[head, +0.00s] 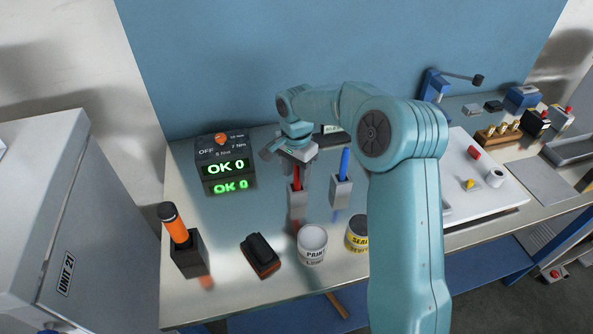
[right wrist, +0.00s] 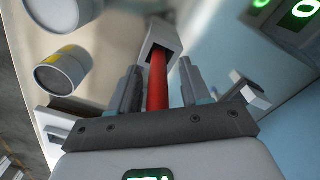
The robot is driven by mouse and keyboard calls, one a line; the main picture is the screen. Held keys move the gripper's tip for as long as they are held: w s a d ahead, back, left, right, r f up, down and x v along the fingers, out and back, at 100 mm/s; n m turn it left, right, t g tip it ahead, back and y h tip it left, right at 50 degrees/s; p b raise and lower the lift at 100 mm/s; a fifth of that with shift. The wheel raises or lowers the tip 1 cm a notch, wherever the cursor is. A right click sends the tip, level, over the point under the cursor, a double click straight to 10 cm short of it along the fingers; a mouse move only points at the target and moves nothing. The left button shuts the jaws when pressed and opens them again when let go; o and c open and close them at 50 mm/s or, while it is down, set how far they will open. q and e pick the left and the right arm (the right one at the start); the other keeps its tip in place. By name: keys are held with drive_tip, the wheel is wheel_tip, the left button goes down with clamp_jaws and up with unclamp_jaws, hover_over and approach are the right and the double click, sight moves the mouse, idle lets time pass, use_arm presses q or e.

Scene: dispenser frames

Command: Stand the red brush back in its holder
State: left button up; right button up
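The red brush (head: 297,181) stands upright with its lower end inside a grey holder (head: 298,204). In the right wrist view the red brush (right wrist: 158,85) runs into the mouth of the holder (right wrist: 163,40). My right gripper (head: 298,170) is above the holder, pointing down. Its fingers (right wrist: 158,88) are on either side of the red handle, with a gap visible on both sides, so it looks open around the brush. The brush's top end is hidden by the gripper. My left gripper is not in view.
A blue-handled brush (head: 344,162) stands in a grey holder (head: 341,191) close to the right. Two cans, one labelled paint (head: 312,244), stand in front. A dark block (head: 261,255), an orange-handled tool (head: 176,226) and an "OK 0" display box (head: 222,160) are to the left.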

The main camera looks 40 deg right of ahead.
drive_tip(key=shift+s+r+p, duration=0.1)
drive_tip(key=shift+r+p, duration=0.25)
drive_tip(key=shift+r, duration=0.2)
drive_tip(key=shift+r+b, duration=0.3)
wheel_tip(320, 180, up, 11)
drive_tip(key=shift+f, duration=0.15)
drive_tip(key=shift+a, duration=0.1)
